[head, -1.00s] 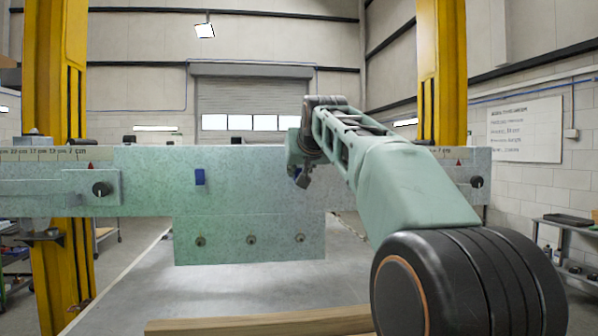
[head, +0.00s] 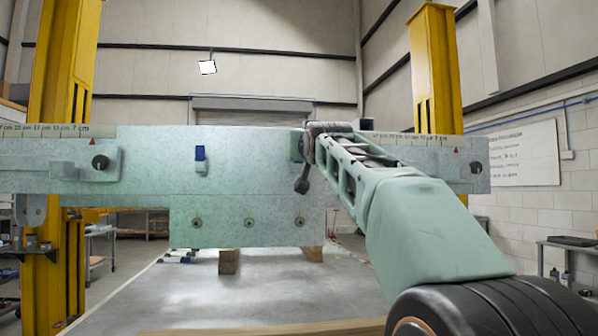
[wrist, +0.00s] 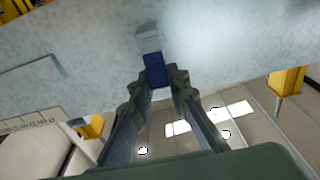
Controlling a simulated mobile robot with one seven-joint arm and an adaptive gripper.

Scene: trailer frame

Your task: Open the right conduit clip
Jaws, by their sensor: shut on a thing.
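A blue clip (wrist: 155,68) stands out from the pale green frame plate (wrist: 75,80) in the wrist view. My gripper (wrist: 158,82) has one finger on each side of this clip and is shut on it. In the head view my gripper (head: 302,186) is at the plate, right of its middle. It hides the right clip there. I cannot tell how far the held clip is open.
Black knobs (head: 100,162) (head: 476,168) sit toward both ends of the plate. Yellow posts (head: 66,80) (head: 436,75) stand at both sides. Wooden blocks (head: 229,260) show beneath the plate, with a timber edge (head: 270,328) nearer me. The floor between is mostly clear.

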